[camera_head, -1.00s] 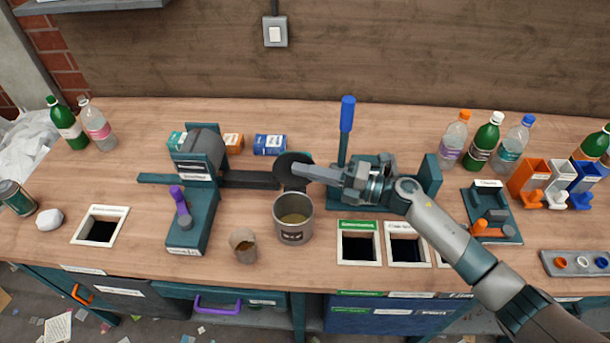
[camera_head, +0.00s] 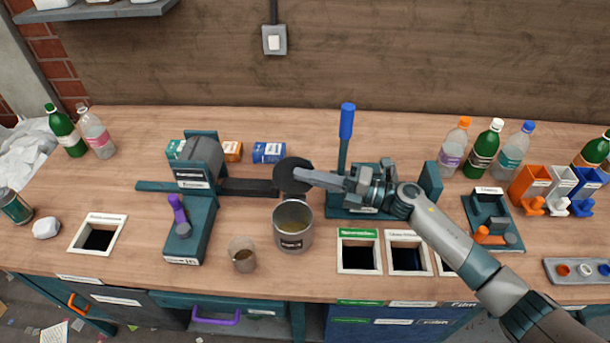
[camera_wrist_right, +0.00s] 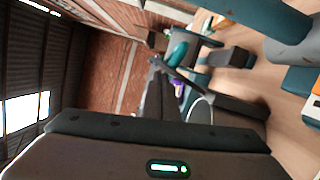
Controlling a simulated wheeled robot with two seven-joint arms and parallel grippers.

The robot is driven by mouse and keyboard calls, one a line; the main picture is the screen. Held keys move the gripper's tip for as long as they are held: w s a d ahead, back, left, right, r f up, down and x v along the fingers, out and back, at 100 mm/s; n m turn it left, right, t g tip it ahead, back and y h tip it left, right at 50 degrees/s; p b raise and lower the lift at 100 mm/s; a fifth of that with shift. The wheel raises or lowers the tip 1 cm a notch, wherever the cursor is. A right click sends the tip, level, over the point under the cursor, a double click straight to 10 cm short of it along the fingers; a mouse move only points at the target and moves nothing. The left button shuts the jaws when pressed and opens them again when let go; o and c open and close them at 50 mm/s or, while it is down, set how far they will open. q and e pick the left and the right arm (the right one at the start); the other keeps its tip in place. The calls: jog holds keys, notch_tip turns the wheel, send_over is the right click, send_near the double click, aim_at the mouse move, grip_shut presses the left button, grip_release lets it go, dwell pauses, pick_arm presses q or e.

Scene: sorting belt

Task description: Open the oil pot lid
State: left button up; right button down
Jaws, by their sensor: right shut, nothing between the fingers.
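The oil pot (camera_head: 293,232) is a grey metal can standing upright near the middle of the bench, with yellowish oil visible inside. Its dark round lid (camera_head: 289,178) is open and stands up at the pot's back rim. My right gripper (camera_head: 301,175) is shut and empty, reaching in from the right with its tips at the lid, overlapping its right side; I cannot tell if they touch. In the right wrist view the shut fingers (camera_wrist_right: 158,85) show beside a pale curved rim. My left gripper is not in view.
A small brown cup (camera_head: 242,255) stands left of the pot. A dark teal machine (camera_head: 198,205) is further left, and a blue-handled press (camera_head: 346,135) stands behind my right gripper. Labelled bench openings (camera_head: 359,254) lie right of the pot. Bottles (camera_head: 487,148) stand at the back right.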

jog(key=b+v, duration=0.6)
jog(key=v, duration=1)
jog(key=shift+d, duration=0.4)
jog(key=shift+s+f, duration=0.1)
jog(key=shift+f, duration=0.05)
